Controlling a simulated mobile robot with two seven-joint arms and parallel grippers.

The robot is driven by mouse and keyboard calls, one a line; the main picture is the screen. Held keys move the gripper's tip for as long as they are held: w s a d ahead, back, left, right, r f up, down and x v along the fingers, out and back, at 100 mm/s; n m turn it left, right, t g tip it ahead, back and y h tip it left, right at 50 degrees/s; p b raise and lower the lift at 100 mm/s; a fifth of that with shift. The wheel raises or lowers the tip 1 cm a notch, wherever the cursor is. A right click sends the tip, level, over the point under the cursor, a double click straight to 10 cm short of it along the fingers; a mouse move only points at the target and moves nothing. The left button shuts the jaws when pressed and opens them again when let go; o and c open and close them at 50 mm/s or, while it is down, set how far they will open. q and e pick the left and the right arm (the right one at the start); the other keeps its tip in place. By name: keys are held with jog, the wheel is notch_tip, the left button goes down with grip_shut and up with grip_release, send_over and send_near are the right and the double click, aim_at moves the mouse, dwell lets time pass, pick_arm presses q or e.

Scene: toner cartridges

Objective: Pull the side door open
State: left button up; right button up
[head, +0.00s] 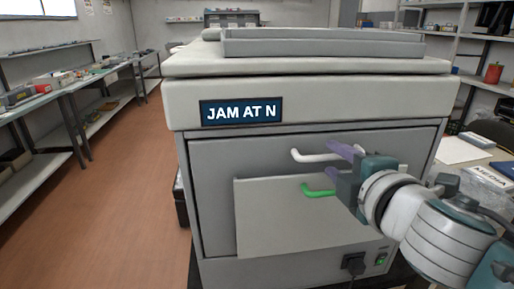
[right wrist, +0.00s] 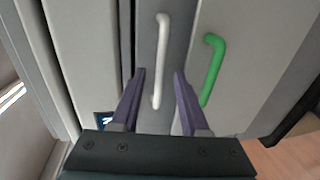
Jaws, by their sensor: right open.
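The grey machine's side has a darker grey door (head: 212,205) with a white bar handle (head: 308,157). A lighter panel (head: 275,225) lower on that side has a green bar handle (head: 316,192). Both look closed. My right gripper (head: 332,160) is open in front of the handles. In the right wrist view, the white handle (right wrist: 161,45) runs lengthwise between the open purple fingers (right wrist: 159,72). I cannot tell whether they touch it. The green handle (right wrist: 213,68) lies outside, beside the right finger. My left gripper is not in view.
A sign reading "JAM AT N" (head: 241,111) is on the machine's upper edge. Shelves with goods (head: 60,85) line the left wall. The brown floor (head: 130,190) between is clear.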

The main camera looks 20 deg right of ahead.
jog(key=shift+w+d, duration=0.1)
jog(key=shift+w, duration=0.4)
jog(key=shift+f, duration=0.1)
grip_shut()
dwell(1.1)
